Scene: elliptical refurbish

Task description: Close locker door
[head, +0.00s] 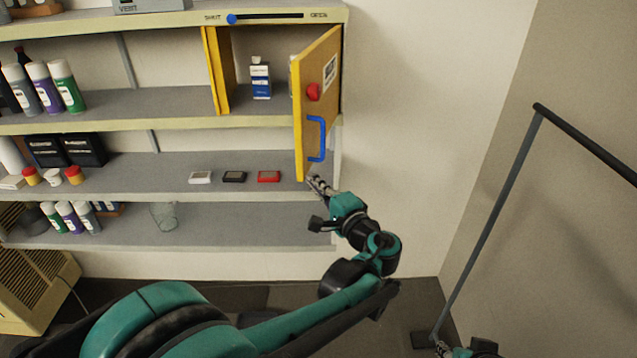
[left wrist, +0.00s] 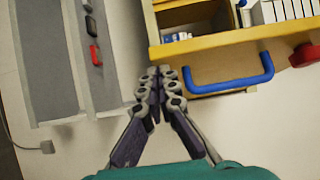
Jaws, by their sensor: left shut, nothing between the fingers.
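The yellow locker door (head: 318,90) stands open, swung out from the right side of the locker on the shelf unit. It carries a blue handle (head: 317,139) and a round red knob (head: 313,92). The locker (head: 241,60) is open to view, with a blue-and-white box (head: 260,78) inside. My left gripper (head: 315,183) is shut and empty, just below the door's lower edge. In the left wrist view its fingertips (left wrist: 160,72) are close beside one end of the blue handle (left wrist: 230,85); contact is unclear. My right gripper (head: 440,347) only partly shows at the bottom edge.
The shelves hold spray cans (head: 66,84), dark boxes (head: 84,150) and a glass (head: 165,215). Small white, black and red items (head: 268,176) lie left of my left gripper. A dark rail on a grey post (head: 489,220) stands at right. The wall right of the door is clear.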

